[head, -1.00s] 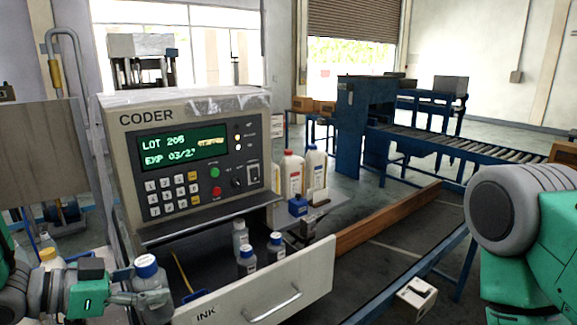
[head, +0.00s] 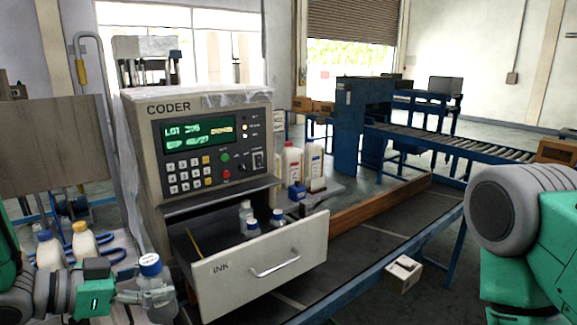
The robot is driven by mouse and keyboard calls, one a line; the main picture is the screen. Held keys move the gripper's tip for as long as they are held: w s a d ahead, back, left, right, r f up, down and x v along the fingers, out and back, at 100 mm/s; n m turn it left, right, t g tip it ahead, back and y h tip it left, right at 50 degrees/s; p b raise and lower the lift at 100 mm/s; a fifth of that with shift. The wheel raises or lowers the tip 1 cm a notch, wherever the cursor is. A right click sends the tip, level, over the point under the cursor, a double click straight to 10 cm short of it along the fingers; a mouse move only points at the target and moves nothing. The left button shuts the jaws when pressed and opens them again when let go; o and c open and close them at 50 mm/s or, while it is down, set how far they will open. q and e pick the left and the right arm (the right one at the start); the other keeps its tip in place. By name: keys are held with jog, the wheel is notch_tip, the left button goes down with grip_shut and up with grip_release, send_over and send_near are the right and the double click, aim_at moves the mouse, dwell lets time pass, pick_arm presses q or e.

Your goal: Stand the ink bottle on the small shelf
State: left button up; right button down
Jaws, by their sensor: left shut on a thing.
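An ink bottle (head: 151,268) with a blue cap and a clear grey body is held nearly upright at the lower left, in front of the coder. My left gripper (head: 142,294) is shut on its body; the bottle's lower part is partly hidden by the fingers. My right arm shows at the right edge, but its gripper is out of view. I cannot tell for sure which surface is the small shelf; a grey ledge (head: 338,197) beside the coder carries white jugs and a blue item.
The coder (head: 207,150) stands with its INK drawer (head: 300,247) open, with three blue-capped bottles inside. Two more bottles (head: 85,241) stand at the left near my arm. A wooden rail (head: 385,213) and a conveyor (head: 450,142) lie to the right.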

pick_arm(q)
jog(key=w+d+f+n+t+y+b, duration=0.1)
jog(key=w+f+n+t+y+b, duration=0.1)
jog(key=f+n+y+b, duration=0.3)
jog(key=w+d+f+t+b, duration=0.1)
jog(key=d+f+t+b, duration=0.15)
jog(key=f, duration=0.45)
jog(key=s+a+f+n+y+b, duration=0.3)
jog(key=f+n+y+b, duration=0.2)
jog(key=f, duration=0.5)
jog(key=shift+s+y+b, duration=0.15)
jog(key=shift+y+b, duration=0.15)
jog(key=shift+b, duration=0.05)
jog(key=shift+a+t, duration=0.1)
jog(key=shift+t, duration=0.15)
